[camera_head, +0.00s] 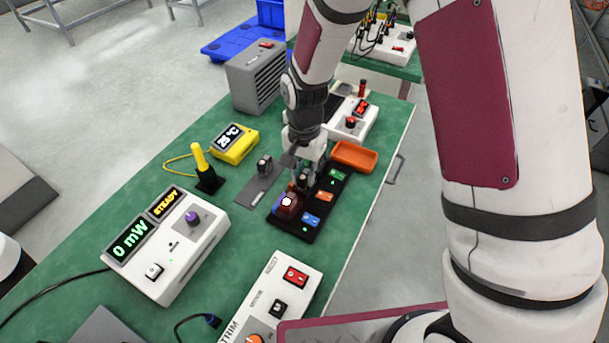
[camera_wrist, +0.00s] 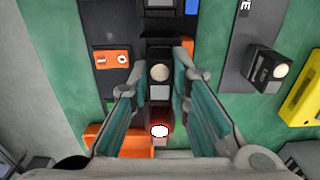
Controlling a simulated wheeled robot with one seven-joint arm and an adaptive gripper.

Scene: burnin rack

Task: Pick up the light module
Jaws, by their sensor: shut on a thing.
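The light module (camera_wrist: 160,73), a dark block with a round pale lens and a white patch, shows between my fingertips in the wrist view. My gripper (camera_head: 302,181) is shut on it, over the dark rack (camera_head: 293,232) on the green table. It also shows in the wrist view (camera_wrist: 157,82). In the head view the fingers largely hide the held module. A reddish unit with a bright white light (camera_head: 288,203) shows at the rack's near left part. I cannot tell whether the held module is clear of its slot.
Green, orange and blue switches line the rack's right side. A similar lens module (camera_head: 264,163) stands on a grey plate (camera_head: 256,189) to the left. An orange tray (camera_head: 355,155) lies behind right. A white meter (camera_head: 172,250) and switch box (camera_head: 279,287) stand nearer.

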